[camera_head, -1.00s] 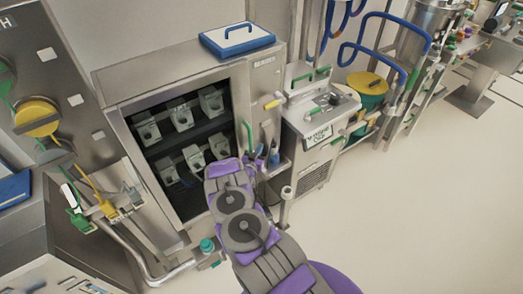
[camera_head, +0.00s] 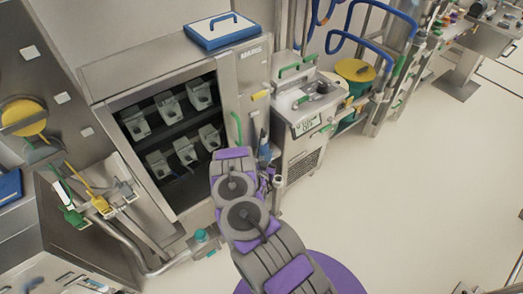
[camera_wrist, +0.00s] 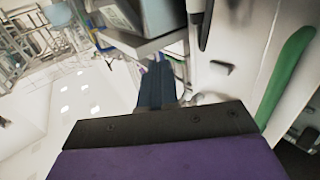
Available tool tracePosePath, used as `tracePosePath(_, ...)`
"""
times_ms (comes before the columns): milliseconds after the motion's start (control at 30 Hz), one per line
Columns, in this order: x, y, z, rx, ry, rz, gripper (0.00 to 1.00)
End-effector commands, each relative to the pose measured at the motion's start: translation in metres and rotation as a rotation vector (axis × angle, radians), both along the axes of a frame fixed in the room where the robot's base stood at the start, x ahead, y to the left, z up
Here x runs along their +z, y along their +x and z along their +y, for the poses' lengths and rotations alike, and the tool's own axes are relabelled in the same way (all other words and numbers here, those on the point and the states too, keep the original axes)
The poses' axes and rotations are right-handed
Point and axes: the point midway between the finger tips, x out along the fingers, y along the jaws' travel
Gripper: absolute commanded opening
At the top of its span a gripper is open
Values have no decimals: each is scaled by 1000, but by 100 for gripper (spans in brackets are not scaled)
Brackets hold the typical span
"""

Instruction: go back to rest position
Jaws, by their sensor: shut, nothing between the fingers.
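My purple and grey arm reaches up from the bottom of the head view, in front of the cabinet's right side. My gripper is mostly hidden behind the arm there. In the wrist view, my gripper (camera_wrist: 157,75) shows as two dark blue fingers lying close together, shut and empty. They point toward a grey metal ledge. Several grey bins (camera_head: 168,107) stand in two rows on the dark shelves of the open steel cabinet (camera_head: 118,72), apart from my arm.
A blue-rimmed white case (camera_head: 222,33) lies on the cabinet. A steel machine with green handles (camera_head: 300,115) stands close to its right. A green handle (camera_wrist: 287,75) is near in the wrist view. Pipes with a teal cap (camera_head: 201,236) run low left. The right floor is clear.

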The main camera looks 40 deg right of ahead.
Motion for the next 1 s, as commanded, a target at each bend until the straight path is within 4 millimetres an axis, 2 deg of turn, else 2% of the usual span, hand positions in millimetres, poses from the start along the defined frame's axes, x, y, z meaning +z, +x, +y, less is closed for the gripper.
tracePosePath(167,2,-8,8,3,-4,4,0)
tracePosePath(367,0,-8,5,2,3,3,0)
tracePosePath(467,1,0,6,8,33,2,0)
tracePosePath(567,2,17,15,25,111,9,0)
tracePosePath(667,10,44,36,60,216,19,0)
tracePosePath(800,26,79,80,130,368,55,0)
tracePosePath(1000,61,115,146,251,549,125,0)
